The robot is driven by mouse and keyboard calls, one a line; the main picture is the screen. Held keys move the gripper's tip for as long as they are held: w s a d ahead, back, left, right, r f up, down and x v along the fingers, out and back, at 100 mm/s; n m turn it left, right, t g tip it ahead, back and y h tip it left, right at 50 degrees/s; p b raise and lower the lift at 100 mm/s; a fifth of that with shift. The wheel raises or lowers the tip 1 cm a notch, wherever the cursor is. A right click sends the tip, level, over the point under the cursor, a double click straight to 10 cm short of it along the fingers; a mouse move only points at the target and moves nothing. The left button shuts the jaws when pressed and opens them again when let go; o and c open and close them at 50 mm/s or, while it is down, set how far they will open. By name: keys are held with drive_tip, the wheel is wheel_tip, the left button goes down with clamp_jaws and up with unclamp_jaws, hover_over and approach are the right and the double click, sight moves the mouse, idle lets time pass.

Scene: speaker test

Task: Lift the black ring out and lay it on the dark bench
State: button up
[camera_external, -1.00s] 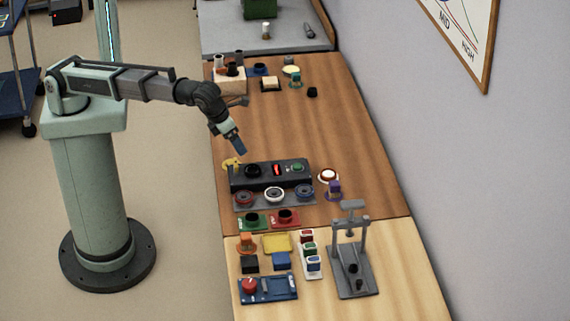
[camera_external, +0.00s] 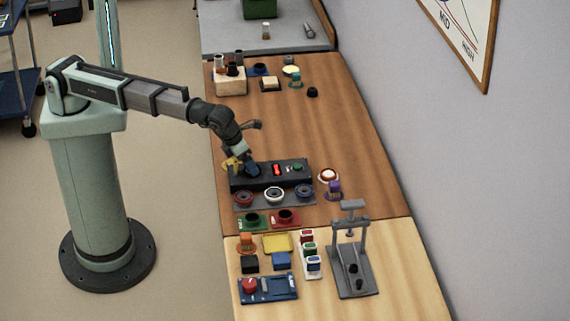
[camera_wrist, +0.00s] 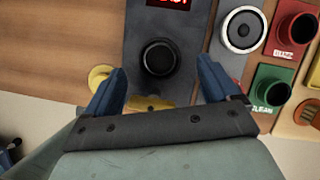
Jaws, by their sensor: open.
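The black ring (camera_wrist: 159,58) sits in the top of the black box (camera_wrist: 136,20), below a lit red display, in the wrist view. In the external view my gripper covers it. My gripper (camera_wrist: 160,70) is open, with one blue finger on each side of the ring's near edge; the jaws are empty. In the external view my gripper (camera_external: 252,170) is low over the left end of the black box (camera_external: 237,182). I cannot tell whether the fingers touch the ring. The dark bench (camera_external: 310,125) is the brown wooden top around and behind the box.
A grey strip with several round speakers (camera_external: 274,194) lies in front of the box. Green (camera_external: 252,221) and red (camera_external: 286,217) holders stand nearer. A yellow piece (camera_external: 230,163) is beside my gripper. A grey press (camera_external: 352,265) stands on the light bench. The brown bench behind the box is largely clear.

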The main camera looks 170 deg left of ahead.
drive_tip(key=shift+x, duration=1.25)
drive_tip(key=c, duration=1.1)
drive_tip(key=shift+r, duration=0.15)
wheel_tip(320, 180, up, 4)
drive_tip(key=shift+f, duration=0.2)
drive_tip(key=s, duration=1.7)
drive_tip(key=w+a+m, duration=0.1)
drive_tip(key=w+a, duration=0.2)
drive_tip(key=w, duration=0.9)
drive_tip(key=w+a+m, duration=0.2)
drive_tip(key=w, duration=0.9)
drive_tip(key=w+a+n, duration=0.1)
drive_tip(key=w+a, duration=0.3)
drive_tip(key=w+a+r+n, duration=0.1)
drive_tip(key=w+a, duration=0.3)
drive_tip(key=w, duration=0.1)
drive_tip(key=w+a+r+n, duration=0.1)
drive_tip(key=w+a, duration=0.3)
drive_tip(key=shift+w+r, duration=0.2)
drive_tip(key=shift+w, duration=0.1)
